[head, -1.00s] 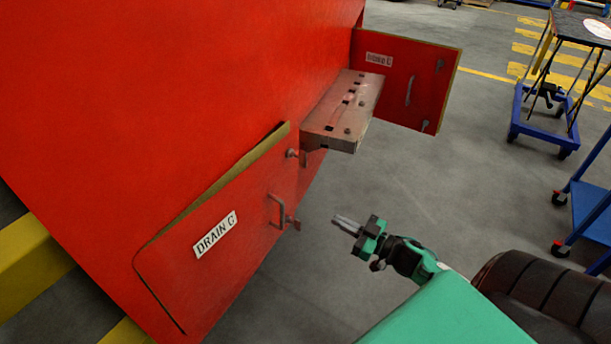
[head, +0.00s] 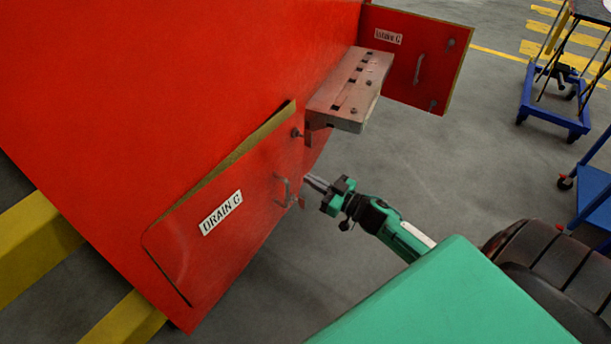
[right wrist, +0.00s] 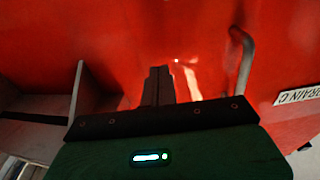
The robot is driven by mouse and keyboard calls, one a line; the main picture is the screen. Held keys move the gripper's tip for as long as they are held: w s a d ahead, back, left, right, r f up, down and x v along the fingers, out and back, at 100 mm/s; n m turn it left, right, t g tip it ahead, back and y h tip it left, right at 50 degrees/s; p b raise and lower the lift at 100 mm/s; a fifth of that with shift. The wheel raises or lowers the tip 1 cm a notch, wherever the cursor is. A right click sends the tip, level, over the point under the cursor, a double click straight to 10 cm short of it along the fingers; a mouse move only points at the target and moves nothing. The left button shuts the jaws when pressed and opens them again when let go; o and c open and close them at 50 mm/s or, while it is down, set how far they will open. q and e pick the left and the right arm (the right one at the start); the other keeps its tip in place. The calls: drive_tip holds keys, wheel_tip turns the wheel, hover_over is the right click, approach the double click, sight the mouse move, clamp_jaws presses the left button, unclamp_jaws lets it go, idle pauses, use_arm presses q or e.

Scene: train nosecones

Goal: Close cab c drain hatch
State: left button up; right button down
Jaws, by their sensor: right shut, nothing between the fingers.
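The red drain hatch (head: 225,222) with its "DRAIN" label is on the lower side of the red cab. A gap with a tan edge shows along its top, so it stands slightly ajar. Its handle (head: 284,190) is near the right edge, with a latch above it. My right gripper (head: 308,182) is shut and empty, its fingertips close to the hatch's right edge beside the handle. In the right wrist view the shut fingers (right wrist: 158,86) point at the red panel, with the handle (right wrist: 243,60) to their right. Contact cannot be told. My left gripper is not in view.
A grey step (head: 350,88) juts from the cab above the hatch. Another red door (head: 415,55) stands open beyond it. Yellow beams (head: 35,238) lie at the left. Blue carts (head: 553,103) stand at the right. The floor between is clear.

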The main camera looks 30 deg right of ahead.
drive_tip(key=shift+x, duration=0.95)
drive_tip(key=shift+w+a, duration=0.2)
drive_tip(key=shift+w, duration=0.15)
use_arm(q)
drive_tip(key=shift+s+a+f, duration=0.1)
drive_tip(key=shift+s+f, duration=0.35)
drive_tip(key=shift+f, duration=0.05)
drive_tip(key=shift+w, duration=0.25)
